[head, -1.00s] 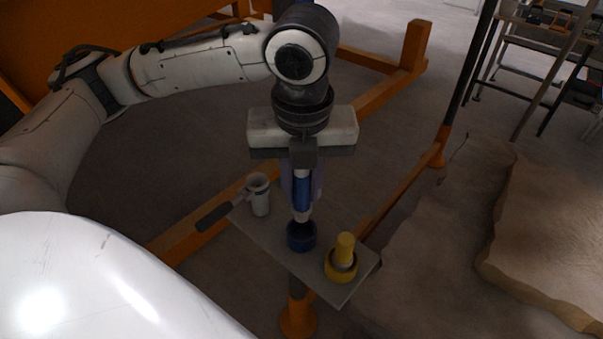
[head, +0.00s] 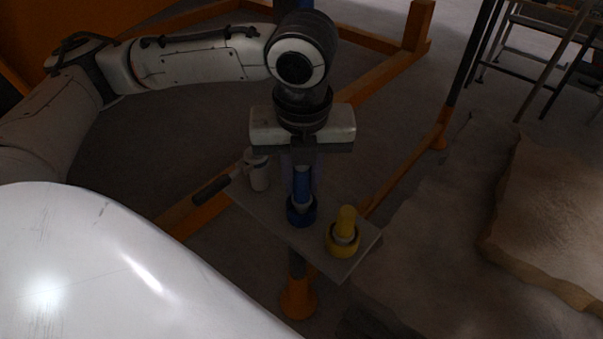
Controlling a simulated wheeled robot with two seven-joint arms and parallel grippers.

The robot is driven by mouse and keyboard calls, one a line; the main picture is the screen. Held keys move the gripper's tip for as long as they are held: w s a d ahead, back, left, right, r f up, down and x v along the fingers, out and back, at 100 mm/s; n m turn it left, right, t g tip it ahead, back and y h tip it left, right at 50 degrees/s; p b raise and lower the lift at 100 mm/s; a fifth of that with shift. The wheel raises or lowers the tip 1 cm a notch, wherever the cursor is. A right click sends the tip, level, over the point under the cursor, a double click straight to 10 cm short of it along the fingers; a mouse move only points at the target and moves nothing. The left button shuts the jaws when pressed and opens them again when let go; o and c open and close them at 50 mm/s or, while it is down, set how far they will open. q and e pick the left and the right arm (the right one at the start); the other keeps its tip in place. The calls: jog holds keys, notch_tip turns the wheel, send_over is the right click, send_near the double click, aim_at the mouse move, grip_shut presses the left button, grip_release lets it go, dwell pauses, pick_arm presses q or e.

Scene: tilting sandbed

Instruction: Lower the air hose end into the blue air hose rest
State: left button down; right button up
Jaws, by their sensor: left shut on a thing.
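The air hose end (head: 302,186) is a blue upright cylinder with a pale lower tip. My left gripper (head: 302,160) is above the small shelf, pointing down, and is shut on the hose end's upper part; the fingers are hard to make out. The blue air hose rest (head: 301,213) is a round dark blue cup on the shelf. The hose end's pale tip is at the rest's mouth; how deep it sits inside I cannot tell. My right gripper is not in view.
The grey shelf (head: 285,232) stands on an orange post (head: 298,300). A yellow piece in a yellow ring (head: 343,236) is right of the blue rest. A white mug-like container (head: 257,172) and a dark handle (head: 212,189) are at the left. A sand-coloured slab (head: 545,215) lies far right.

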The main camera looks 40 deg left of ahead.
pick_arm(q)
jog(key=c, duration=1.5)
grip_release()
jog(key=shift+o, duration=0.2)
jog(key=r, duration=0.3)
jog(key=r+p, duration=0.1)
jog(key=r, duration=0.2)
jog(key=s+d+r, duration=0.1)
jog(key=r, duration=0.3)
jog(key=shift+s+r, duration=0.1)
